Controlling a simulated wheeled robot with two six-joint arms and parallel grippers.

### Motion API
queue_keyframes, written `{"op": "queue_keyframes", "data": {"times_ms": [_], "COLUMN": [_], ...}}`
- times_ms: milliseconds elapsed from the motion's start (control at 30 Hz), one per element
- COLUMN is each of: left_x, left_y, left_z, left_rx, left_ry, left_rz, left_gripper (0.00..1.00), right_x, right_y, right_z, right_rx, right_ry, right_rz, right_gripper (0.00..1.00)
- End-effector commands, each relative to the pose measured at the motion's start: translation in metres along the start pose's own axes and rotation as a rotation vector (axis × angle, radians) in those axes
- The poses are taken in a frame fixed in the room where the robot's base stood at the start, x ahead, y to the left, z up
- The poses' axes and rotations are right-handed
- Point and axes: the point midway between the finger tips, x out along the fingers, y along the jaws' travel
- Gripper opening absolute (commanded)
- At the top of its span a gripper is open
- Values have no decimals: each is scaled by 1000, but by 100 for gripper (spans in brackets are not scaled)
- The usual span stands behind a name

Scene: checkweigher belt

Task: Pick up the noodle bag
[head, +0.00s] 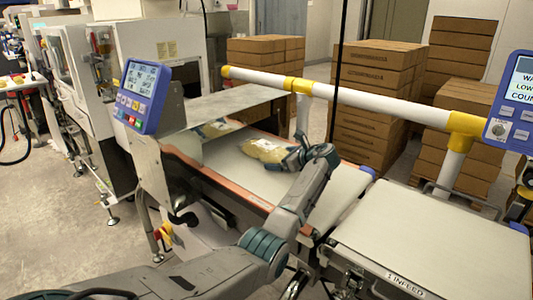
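A noodle bag (262,149), yellowish with a pale label, lies on the white belt (223,157) near the middle of the head view. My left gripper (287,157) is at the bag's right end, with its dark fingers close against or beside the bag. The fingers partly hide that end, and I cannot tell whether they grip it. A second similar bag (214,128) lies farther back on the belt, partly hidden by a grey metal cover. My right gripper is not in view.
A white and yellow rail (370,100) runs behind the belt. A blue display box (142,96) stands left of it, and another (513,103) is at the right edge. An empty infeed belt (437,244) is at the lower right. Stacked cartons (372,118) stand behind.

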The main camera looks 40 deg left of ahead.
Motion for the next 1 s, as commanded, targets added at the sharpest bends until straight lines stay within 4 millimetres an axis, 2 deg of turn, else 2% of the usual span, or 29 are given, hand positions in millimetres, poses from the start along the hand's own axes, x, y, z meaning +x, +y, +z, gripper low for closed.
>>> {"op": "queue_keyframes", "data": {"times_ms": [33, 300, 333, 367, 667, 967, 1000], "left_x": [0, 0, -1, -1, -2, -14, -20], "left_y": [0, 0, 0, 0, -1, -6, -6], "left_z": [0, 0, 2, 2, 5, 34, 30], "left_rx": [0, 0, -2, -2, -3, -5, -2], "left_ry": [0, 0, -2, -2, -2, -2, 0], "left_rz": [0, 0, -1, -1, -1, -2, -3], "left_gripper": [90, 39, 39, 33, 33, 33, 33], "right_x": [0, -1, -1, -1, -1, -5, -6], "right_y": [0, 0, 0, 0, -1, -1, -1], "right_z": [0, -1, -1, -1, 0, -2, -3], "right_rx": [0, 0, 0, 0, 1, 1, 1], "right_ry": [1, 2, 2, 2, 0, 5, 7], "right_rz": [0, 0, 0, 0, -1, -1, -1], "right_gripper": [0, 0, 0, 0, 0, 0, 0]}}
